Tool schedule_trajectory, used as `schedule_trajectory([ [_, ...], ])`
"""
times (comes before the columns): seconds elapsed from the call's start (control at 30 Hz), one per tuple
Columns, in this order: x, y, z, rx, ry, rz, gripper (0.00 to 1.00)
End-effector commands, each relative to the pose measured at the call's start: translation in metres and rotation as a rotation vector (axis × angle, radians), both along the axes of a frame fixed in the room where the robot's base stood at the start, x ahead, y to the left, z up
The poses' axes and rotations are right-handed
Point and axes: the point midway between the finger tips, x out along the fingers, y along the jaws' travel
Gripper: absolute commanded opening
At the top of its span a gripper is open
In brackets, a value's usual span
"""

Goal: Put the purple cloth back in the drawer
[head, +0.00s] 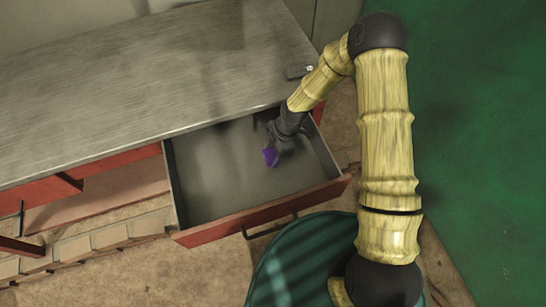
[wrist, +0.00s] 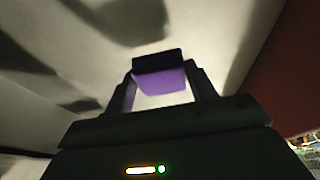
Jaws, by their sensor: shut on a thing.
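The purple cloth (head: 270,156) is a small purple piece at the tip of my gripper (head: 277,150) in the head view. My gripper is shut on it, and in the wrist view the cloth (wrist: 160,81) spans the space between the two fingers (wrist: 160,92). The open drawer (head: 215,170) has a grey inside and a red front. The gripper and cloth are over the drawer's interior, toward its right side. I cannot tell whether the cloth touches the drawer floor. Part of the cloth is hidden by the gripper in the head view.
A grey metal worktop (head: 150,75) lies above and behind the drawer, with a small dark object (head: 298,71) near its right edge. The drawer's red front panel (head: 260,211) has a dark handle. A green wall or panel (head: 480,130) stands at the right. Most of the drawer floor looks empty.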

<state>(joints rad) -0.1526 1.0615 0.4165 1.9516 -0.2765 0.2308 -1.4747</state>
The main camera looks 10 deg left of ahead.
Motion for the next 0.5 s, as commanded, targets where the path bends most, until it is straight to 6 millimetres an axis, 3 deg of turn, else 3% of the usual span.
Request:
schedule_trajectory([
  [0.3, -0.001, 0.000, -0.033, -0.001, 0.002, 0.000, 0.38],
  [0.5, 0.000, 0.000, -0.037, 0.000, 0.000, 0.001, 0.38],
])
